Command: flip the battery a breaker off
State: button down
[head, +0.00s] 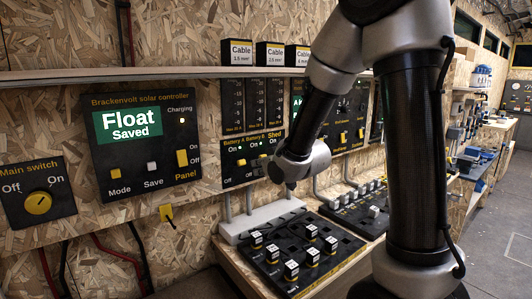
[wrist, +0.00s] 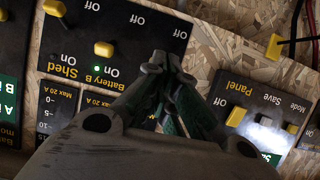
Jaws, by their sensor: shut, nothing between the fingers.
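The breaker panel (head: 228,160), marked Battery A, Battery B and Shed, is on the chipboard wall under the shelf in the head view. In the wrist view, seen upside down, the Battery B toggle (wrist: 104,48) stands beside a lit green lamp, and the Shed toggle (wrist: 54,8) is at the upper left. My gripper (wrist: 166,62) is shut and empty, its fingertips over the right part of this panel. The battery A breaker toggle is hidden behind the fingers there; I cannot tell whether they touch it. In the head view my wrist partly covers the panel's right side.
The solar controller (head: 100,185) with its yellow Panel switch (head: 182,158) is left of the breakers. The main switch (head: 38,203) is farther left. Below, a black board (head: 280,236) of labelled blocks lies on the bench. A shelf with Cable boxes (head: 237,52) runs above.

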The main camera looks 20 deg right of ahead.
notch_tip(320, 180, up, 7)
jog(key=w+t+y, duration=0.1)
jog(key=t, duration=0.2)
jog(key=shift+w+a, duration=0.15)
jog(key=shift+a, duration=0.05)
send_over(239, 164)
jog(key=w, duration=0.2)
jog(key=shift+s+d+f, duration=0.2)
jog(key=shift+d+f, duration=0.2)
jog(key=shift+f, duration=0.1)
jog(key=f, duration=0.1)
jog(key=s+f, duration=0.1)
jog(key=f, duration=0.1)
jog(key=shift+s+d, duration=0.15)
jog(key=shift+d, duration=0.1)
jog(key=shift+s+f, duration=0.2)
jog(key=shift+f, duration=0.1)
jog(key=shift+f, duration=0.15)
jog(key=shift+s+d+t, duration=0.1)
jog(key=shift+s+t, duration=0.05)
jog(key=shift+t, duration=0.25)
